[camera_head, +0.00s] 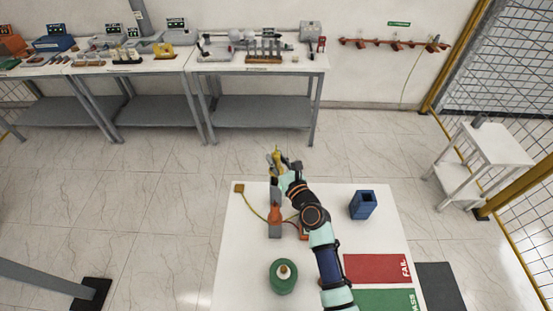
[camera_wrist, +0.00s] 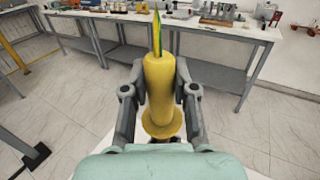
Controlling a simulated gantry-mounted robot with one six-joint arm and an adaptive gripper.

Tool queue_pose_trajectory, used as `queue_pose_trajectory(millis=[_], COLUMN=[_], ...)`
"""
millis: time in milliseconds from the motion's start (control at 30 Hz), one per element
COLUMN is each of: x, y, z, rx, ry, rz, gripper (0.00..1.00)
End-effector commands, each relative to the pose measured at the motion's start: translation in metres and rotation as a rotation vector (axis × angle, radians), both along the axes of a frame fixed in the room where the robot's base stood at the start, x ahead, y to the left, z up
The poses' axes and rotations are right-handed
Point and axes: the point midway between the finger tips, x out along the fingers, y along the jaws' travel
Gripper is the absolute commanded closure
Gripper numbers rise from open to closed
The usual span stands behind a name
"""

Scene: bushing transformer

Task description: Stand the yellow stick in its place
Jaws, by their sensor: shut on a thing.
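The yellow stick (camera_wrist: 160,85) is between the two fingers of my gripper (camera_wrist: 160,110) in the wrist view. It has a thick yellow body, a round flange near my palm and a thin green-and-yellow tip pointing away. In the head view my gripper (camera_head: 280,165) is at the far edge of the white table, shut on the yellow stick (camera_head: 279,155), which shows small there. I cannot tell which spot is the stick's place.
On the white table (camera_head: 240,262) are a blue open-topped box (camera_head: 362,205), a green round part (camera_head: 283,277), an orange-and-grey device (camera_head: 275,220) with a cable, and a red FAIL mat (camera_head: 377,268). A green PASS mat (camera_head: 385,301) lies in front. Crowded benches (camera_head: 265,68) stand behind.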

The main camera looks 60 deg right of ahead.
Motion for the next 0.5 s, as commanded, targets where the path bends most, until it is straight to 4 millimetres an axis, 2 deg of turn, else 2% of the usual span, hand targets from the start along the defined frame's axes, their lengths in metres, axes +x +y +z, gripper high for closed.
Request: queue_pose_trajectory(millis=[500], x=[0.0], y=[0.0], z=[-0.023], rx=[0.001], ry=[-0.002], rz=[0.0], gripper=[1.0])
